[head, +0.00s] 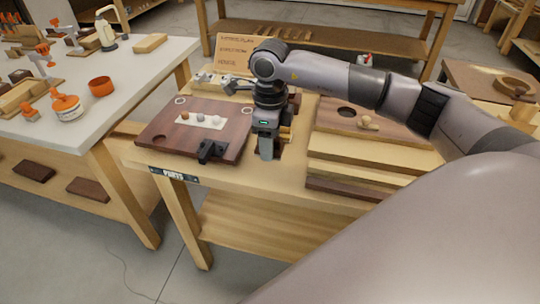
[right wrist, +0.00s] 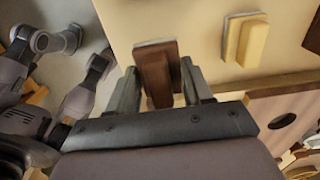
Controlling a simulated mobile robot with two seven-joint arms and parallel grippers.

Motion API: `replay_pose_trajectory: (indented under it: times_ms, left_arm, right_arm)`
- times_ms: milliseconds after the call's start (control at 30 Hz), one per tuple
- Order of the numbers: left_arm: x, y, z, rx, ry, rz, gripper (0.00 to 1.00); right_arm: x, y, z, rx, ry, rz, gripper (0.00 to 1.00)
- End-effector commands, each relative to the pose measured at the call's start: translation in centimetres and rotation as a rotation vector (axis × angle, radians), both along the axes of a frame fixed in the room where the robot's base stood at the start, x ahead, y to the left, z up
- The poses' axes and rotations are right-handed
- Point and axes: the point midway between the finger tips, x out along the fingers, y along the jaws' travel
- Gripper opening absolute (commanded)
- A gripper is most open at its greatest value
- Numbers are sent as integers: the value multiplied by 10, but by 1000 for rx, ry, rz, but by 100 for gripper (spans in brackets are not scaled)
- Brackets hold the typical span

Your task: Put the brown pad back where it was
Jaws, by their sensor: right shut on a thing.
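My right gripper (head: 268,152) points down over the wooden bench, between the dark red-brown board and the stacked planks. In the right wrist view the brown pad (right wrist: 156,68) is a brown block with a raised grip and a thin grey edge. The two fingers of my right gripper (right wrist: 162,95) are shut on it, one on each side. I cannot tell whether the pad touches the bench top. A pale yellow pad (right wrist: 245,40) of similar shape lies on the bench, apart from the gripper. My left gripper is not in view.
The red-brown board (head: 175,144) carries a pale strip with small balls and a black block (head: 211,151). Stacked planks (head: 350,165) stand right of the gripper, topped by a board with a round hole (head: 346,111). A cardboard sign (head: 236,50) stands behind. A white table (head: 100,120) is at left.

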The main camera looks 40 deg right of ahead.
Motion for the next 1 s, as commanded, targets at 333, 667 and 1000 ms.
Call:
replay_pose_trajectory:
  times_ms: [333,667,1000]
  left_arm:
    - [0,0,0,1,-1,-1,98]
    - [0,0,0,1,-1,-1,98]
    - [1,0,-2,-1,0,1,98]
  right_arm:
    - [-1,0,-39,1,3,1,26]
    - [0,0,-47,1,-1,2,26]
    - [0,0,-49,0,0,2,76]
